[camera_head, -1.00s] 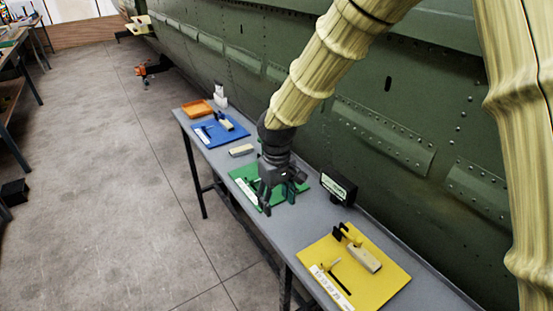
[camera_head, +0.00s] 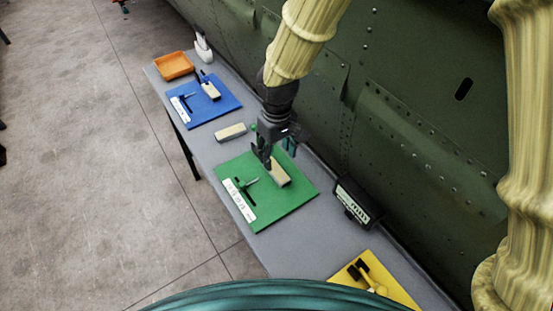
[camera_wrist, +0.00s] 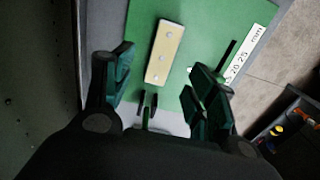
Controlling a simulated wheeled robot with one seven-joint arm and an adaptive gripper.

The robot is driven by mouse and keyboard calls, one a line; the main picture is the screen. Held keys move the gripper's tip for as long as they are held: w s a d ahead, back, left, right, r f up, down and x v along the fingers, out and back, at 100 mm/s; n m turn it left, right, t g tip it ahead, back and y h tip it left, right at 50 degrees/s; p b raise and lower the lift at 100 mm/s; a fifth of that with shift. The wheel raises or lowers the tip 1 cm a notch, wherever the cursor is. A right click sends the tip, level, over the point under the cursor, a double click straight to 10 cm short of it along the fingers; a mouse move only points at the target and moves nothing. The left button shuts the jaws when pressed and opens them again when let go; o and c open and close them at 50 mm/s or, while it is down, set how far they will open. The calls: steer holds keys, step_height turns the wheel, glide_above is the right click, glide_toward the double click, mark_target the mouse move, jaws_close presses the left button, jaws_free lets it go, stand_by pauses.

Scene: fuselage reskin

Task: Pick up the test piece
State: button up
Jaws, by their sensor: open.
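A beige block (camera_head: 280,172) lies on the green board (camera_head: 262,212) on the bench. Another beige block (camera_head: 230,132) lies on the bare bench between the blue and green boards. I cannot tell which block is the test piece. My gripper (camera_head: 272,160) is over the far edge of the green board, close to its block. In the wrist view my gripper (camera_wrist: 160,68) is open and empty, and the board's block shows beyond and between its fingers.
The blue board (camera_head: 222,106) and an orange tray (camera_head: 174,65) are farther along the bench. A black display box (camera_head: 356,202) stands right of the green board. A yellow board (camera_head: 398,284) is nearer me. The green riveted fuselage (camera_head: 420,130) rises close behind the bench.

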mark_target(278, 173)
steer(key=s, duration=0.4)
steer(key=shift+s, duration=0.15)
steer(key=w+f, duration=0.1)
steer(key=f, duration=0.1)
steer(key=w+f+p, duration=0.1)
steer(key=w+f, duration=0.1)
steer(key=w+f+p, duration=0.1)
steer(key=w+f, duration=0.1)
steer(key=f, duration=0.1)
steer(key=shift+w+d, duration=0.1)
steer(key=shift+d, duration=0.1)
steer(key=shift+f, duration=0.1)
steer(key=shift+s, duration=0.35)
steer(key=s+r, duration=0.2)
steer(key=s, duration=0.1)
steer(key=c, duration=0.5)
steer(key=shift+w+f, duration=0.15)
steer(key=c, duration=0.4)
steer(key=shift+w+f, duration=0.35)
steer(key=shift+w, duration=0.05)
steer(key=shift+c, duration=0.9)
steer(key=shift+o, duration=1.4)
steer(key=shift+w+f, duration=0.1)
steer(key=shift+f, duration=0.15)
